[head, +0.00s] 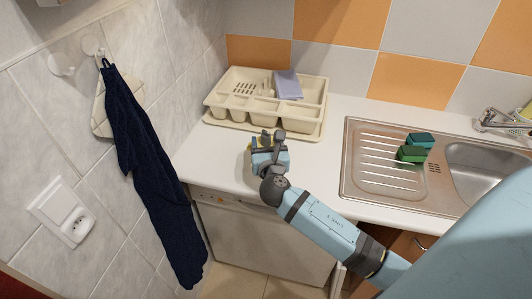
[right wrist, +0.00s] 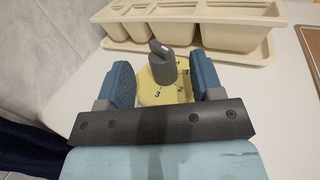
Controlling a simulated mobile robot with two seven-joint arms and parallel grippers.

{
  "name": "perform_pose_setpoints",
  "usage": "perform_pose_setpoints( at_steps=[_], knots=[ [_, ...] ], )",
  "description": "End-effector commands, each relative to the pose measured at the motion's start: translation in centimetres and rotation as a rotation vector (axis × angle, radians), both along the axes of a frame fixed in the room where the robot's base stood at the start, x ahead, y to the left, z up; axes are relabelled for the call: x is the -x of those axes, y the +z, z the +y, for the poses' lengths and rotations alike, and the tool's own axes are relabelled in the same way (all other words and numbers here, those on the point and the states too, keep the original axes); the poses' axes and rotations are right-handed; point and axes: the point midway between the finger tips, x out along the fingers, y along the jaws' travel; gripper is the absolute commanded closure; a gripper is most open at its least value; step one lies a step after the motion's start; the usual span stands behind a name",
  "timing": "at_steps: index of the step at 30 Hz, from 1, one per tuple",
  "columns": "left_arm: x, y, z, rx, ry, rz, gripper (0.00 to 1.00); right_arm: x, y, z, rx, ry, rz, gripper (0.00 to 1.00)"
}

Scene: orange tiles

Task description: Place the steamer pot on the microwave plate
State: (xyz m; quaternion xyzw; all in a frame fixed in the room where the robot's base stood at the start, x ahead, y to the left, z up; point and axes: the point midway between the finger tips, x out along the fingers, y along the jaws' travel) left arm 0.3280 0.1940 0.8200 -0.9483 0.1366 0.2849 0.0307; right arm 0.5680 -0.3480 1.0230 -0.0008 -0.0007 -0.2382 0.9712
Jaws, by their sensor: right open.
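I see no steamer pot and no microwave plate in either view. My right gripper (head: 267,143) is over the left part of the white counter, in front of the dish rack. In the right wrist view its two blue fingers (right wrist: 165,85) are apart. A round yellow thing with numbers and a grey knob (right wrist: 160,92), like a kitchen timer, shows between and beyond the fingers. I cannot tell if the fingers touch it. In the head view the gripper mostly hides it. My left gripper is not in view.
A cream dish rack (head: 315,108) stands against the tiles behind my gripper. A steel sink (head: 375,180) is to the right, with green sponges (head: 412,154) on its drainboard. A dark towel (head: 150,180) hangs left. The counter (head: 322,160) between rack and sink is clear.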

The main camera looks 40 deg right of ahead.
Motion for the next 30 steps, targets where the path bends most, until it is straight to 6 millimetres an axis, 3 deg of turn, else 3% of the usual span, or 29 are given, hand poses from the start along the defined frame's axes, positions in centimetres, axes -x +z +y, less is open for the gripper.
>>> perform_pose_setpoints(
  at_steps=[6, 14, 15, 23, 30],
  knots=[
    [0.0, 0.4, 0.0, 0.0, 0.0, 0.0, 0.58, -2.5, -0.1, -1.5, -0.001, 0.0, 0.0, 0.4],
    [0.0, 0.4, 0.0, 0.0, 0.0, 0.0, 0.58, -2.8, -0.2, -1.7, -0.001, 0.0, 0.0, 0.4],
    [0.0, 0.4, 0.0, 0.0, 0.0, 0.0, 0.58, -2.8, -0.2, -1.7, -0.001, 0.0, 0.0, 0.42],
    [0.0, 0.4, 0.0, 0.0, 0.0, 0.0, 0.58, -2.8, -0.2, -1.6, -0.001, 0.0, 0.0, 1.0],
    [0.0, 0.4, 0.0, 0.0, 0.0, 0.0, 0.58, -2.8, -0.1, -1.6, -0.001, 0.0, 0.0, 1.0]
  ],
)
